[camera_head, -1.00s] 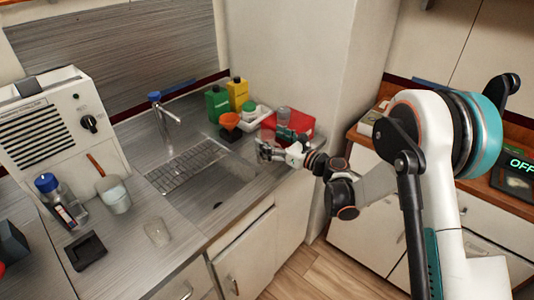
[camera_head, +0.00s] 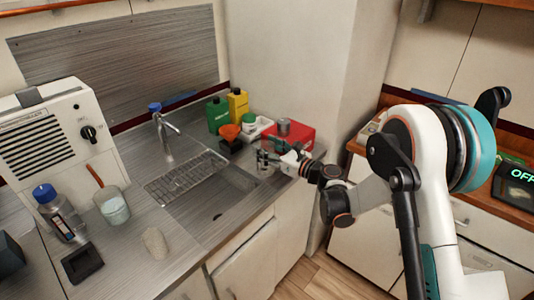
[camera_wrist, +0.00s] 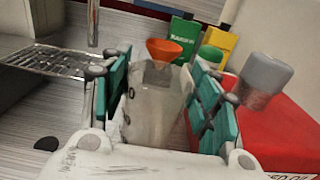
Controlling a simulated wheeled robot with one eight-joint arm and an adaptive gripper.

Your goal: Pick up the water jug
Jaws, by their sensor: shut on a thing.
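The water jug (camera_wrist: 155,108) is a clear, see-through vessel. In the wrist view it stands between the two teal-padded fingers of my gripper (camera_wrist: 162,98), which is shut on it. In the head view my gripper (camera_head: 272,163) is at the right end of the counter, beside the sink and in front of the red box. The jug is small and hard to make out there. I cannot tell whether its base touches the counter.
A red box (camera_head: 295,136) with a grey-capped jar (camera_wrist: 262,80) is close on the right. An orange funnel (camera_head: 229,132), green bottle (camera_head: 218,116) and yellow bottle (camera_head: 238,104) stand behind. The sink (camera_head: 215,200) and drying rack (camera_head: 185,178) lie left.

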